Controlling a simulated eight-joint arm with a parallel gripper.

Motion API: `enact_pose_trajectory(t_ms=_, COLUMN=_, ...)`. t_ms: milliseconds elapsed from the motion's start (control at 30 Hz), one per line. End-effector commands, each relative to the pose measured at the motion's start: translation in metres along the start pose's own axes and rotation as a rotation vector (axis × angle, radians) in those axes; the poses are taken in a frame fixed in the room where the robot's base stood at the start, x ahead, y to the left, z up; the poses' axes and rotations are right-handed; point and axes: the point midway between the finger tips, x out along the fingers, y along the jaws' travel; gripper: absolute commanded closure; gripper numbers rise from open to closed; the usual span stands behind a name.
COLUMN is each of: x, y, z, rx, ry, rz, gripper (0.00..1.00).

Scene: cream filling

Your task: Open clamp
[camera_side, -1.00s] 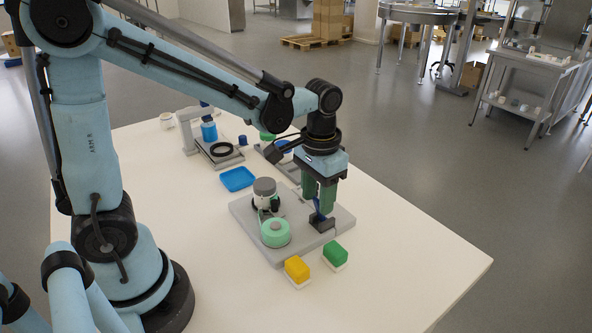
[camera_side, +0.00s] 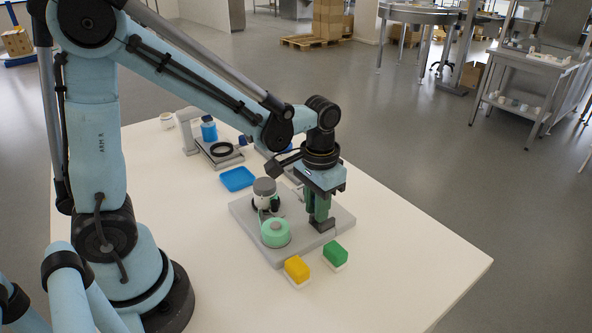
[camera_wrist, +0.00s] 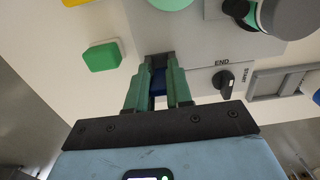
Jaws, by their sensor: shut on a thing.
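The clamp is a small black block (camera_side: 322,224) at the right front part of the grey base plate (camera_side: 345,217). In the wrist view, its black part (camera_wrist: 160,60) sits just beyond my fingertips. A blue piece (camera_wrist: 158,82), which looks like the clamp's lever, lies between my green fingers. My gripper (camera_wrist: 160,76) is shut on this blue piece. In the side view, my gripper (camera_side: 321,218) is low over the black block, and its fingers hide most of the blue piece. The lever's exact angle cannot be told.
A mint-green round part (camera_side: 275,233) and a grey-topped white device (camera_side: 265,193) stand left on the plate. A black knob (camera_wrist: 224,82) marked END and START is beside my fingers. Yellow (camera_side: 297,268) and green (camera_side: 335,253) blocks lie in front.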

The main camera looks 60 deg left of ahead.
Motion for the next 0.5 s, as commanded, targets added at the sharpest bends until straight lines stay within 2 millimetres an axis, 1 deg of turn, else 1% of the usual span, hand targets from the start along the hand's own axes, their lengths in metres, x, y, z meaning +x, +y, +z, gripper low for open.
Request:
enact_pose_trajectory(t_ms=167, x=0.000, y=0.000, z=0.002, rx=0.000, ry=0.025, rz=-0.001, gripper=1.00)
enact_pose_trajectory(t_ms=500, x=0.005, y=0.000, z=0.011, rx=0.002, ry=0.231, rz=-0.001, gripper=1.00)
